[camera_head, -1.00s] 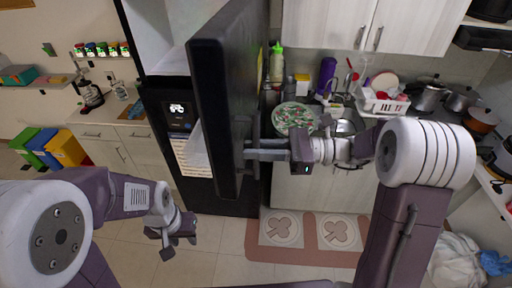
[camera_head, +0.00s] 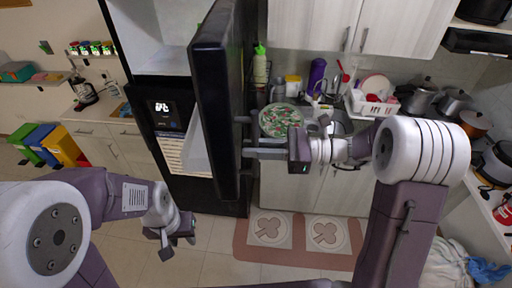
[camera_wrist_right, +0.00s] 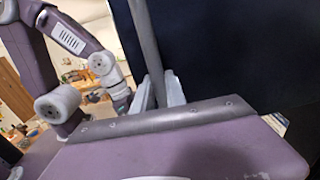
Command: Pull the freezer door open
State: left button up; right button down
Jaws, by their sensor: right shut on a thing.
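The freezer door (camera_head: 212,110) is a tall dark panel standing open, seen nearly edge-on in the head view. Its grey bar handle (camera_wrist_right: 146,40) runs upright in the right wrist view. My right gripper (camera_head: 256,148) reaches in from the right and is shut on this handle; its fingers (camera_wrist_right: 158,92) lie on both sides of the bar. The black freezer body (camera_head: 160,92) is left of the door, with a pale open compartment (camera_head: 150,40) at the top. My left gripper (camera_head: 178,238) hangs low in front of the freezer, open and empty, apart from the door.
A counter with a green patterned plate (camera_head: 280,120), bottles and a dish rack (camera_head: 378,106) lies behind my right arm. Coloured bins (camera_head: 62,147) stand at the left. A floor mat (camera_head: 297,236) lies before the counter. Tiled floor (camera_head: 215,240) is clear below the door.

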jog(key=c, duration=1.4)
grip_release()
jog(key=shift+o, duration=0.2)
jog(key=s+d+b, duration=0.1)
jog(key=d+b, duration=0.3)
jog(key=d, duration=0.5)
